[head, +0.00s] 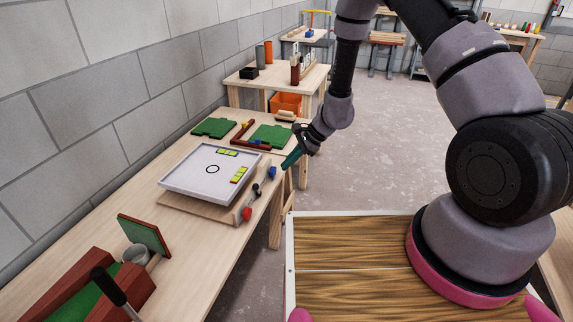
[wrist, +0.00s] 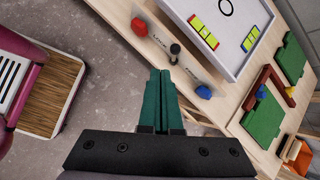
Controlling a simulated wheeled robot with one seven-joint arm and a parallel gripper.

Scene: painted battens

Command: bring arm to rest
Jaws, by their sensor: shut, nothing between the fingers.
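My gripper (head: 290,161) hangs at the right edge of the long wooden table, with its teal fingers pointing down and left. In the wrist view its two teal fingers (wrist: 160,78) lie side by side, closed with nothing between them. My arm reaches forward from the right side of the head view and bends down to the gripper. The fingers appear beside the table edge in the head view; their exact height above it is hard to tell.
A white tray (head: 181,187) with yellow-green pieces sits on a board on the table. A red knob (head: 246,213) and a blue one (head: 272,171) are near the table edge. Green plates (head: 214,127) lie behind. Open grey floor (head: 380,160) lies to the right.

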